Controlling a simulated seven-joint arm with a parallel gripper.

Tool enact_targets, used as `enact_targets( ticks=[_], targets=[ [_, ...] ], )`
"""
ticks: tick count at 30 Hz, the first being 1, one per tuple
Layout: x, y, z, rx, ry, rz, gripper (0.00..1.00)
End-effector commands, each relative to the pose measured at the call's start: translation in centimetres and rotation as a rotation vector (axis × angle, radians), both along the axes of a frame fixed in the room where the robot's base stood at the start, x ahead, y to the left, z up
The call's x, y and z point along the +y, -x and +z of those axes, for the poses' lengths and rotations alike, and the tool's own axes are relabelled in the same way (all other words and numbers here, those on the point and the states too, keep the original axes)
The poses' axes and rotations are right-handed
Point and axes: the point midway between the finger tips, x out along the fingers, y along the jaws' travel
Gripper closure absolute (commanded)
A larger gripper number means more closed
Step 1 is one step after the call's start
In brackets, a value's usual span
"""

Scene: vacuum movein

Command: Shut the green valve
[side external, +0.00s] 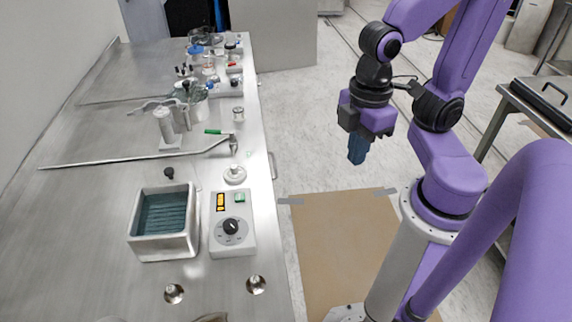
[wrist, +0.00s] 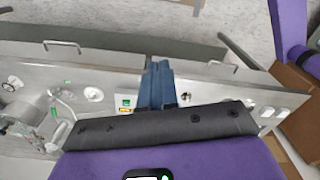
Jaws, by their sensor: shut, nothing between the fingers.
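The green valve handle (side external: 213,131) is a small green lever on a metal fitting near the right edge of the steel bench, at the end of a long thin pipe (side external: 130,158). In the wrist view, a small green piece (wrist: 54,111) at the left appears to be the same handle. My gripper (side external: 357,152) hangs over the floor to the right of the bench, well apart from the valve, with its blue fingers pointing down. The fingers (wrist: 158,88) are together and empty. In the wrist view they partly cover the bench near the control box.
A control box (side external: 232,225) with a black dial and a square water bath (side external: 163,222) stand at the near end of the bench. A white round knob (side external: 235,174) lies between box and valve. Glassware (side external: 208,62) crowds the far end. Space between bench and gripper is clear.

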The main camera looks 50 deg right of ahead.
Motion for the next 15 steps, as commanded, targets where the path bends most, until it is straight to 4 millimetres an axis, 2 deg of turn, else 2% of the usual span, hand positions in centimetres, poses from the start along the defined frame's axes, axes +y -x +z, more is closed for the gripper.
enact_targets(
  ticks=[1, 4, 8, 11, 15],
  targets=[
    [-0.4, 0.5, -0.2, -0.005, -0.002, -0.005, 0.94],
    [-0.5, 0.6, -0.3, -0.010, -0.004, -0.021, 0.61],
    [0.9, -1.4, 0.5, -0.002, -0.001, -0.057, 0.59],
    [2.7, -4.3, 1.7, 0.010, 0.002, -0.101, 0.59],
    [5.0, -9.3, 3.1, 0.031, 0.004, -0.165, 0.59]
  ],
)
